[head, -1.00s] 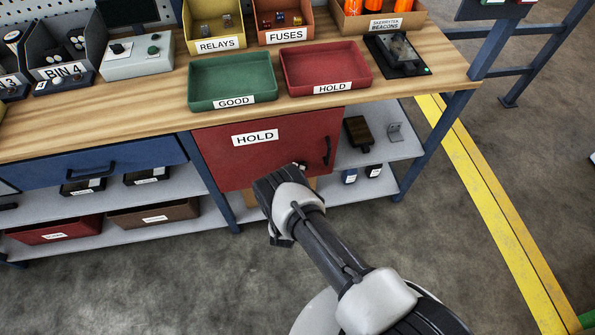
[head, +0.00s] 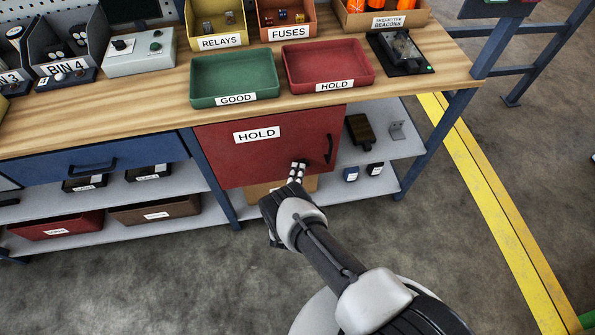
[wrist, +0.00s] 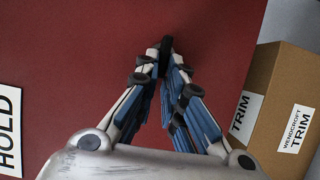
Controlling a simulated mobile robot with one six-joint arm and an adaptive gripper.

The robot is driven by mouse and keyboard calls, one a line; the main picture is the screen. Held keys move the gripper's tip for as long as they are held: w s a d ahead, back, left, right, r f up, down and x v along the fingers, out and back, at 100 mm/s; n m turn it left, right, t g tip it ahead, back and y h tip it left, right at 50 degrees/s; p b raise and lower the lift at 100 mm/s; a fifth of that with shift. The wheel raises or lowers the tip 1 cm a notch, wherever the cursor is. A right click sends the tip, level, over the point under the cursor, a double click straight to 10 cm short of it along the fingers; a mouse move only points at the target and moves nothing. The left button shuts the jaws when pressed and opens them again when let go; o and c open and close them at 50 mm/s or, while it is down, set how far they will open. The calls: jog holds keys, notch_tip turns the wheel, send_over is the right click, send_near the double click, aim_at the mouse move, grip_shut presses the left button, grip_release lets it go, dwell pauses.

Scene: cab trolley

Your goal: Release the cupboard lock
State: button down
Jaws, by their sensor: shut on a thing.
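The red cupboard door (head: 225,150) with a white HOLD label hangs shut under the bench. It also fills much of the wrist view (wrist: 80,40). A dark vertical handle (head: 329,149) is near its right edge. My gripper (head: 299,166) is at the lower right part of the door, left of and below the handle. In the wrist view, the fingertips of my gripper (wrist: 166,55) are closed around a small dark piece, the lock's knob (wrist: 165,57), against the door. The fingers hide most of the knob, so its turn angle cannot be told.
A cardboard box (wrist: 268,115) marked TRIM sits on the shelf below the door, close to my fingers in the wrist view. A blue drawer (head: 90,165) is left of the door. An open shelf (head: 385,150) with small items is to the right. The floor in front is clear.

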jog(key=c, duration=1.7)
grip_release()
jog(key=s+a, duration=0.1)
jog(key=s, duration=1.1)
jog(key=shift+a, duration=0.15)
jog(key=shift+f, duration=0.1)
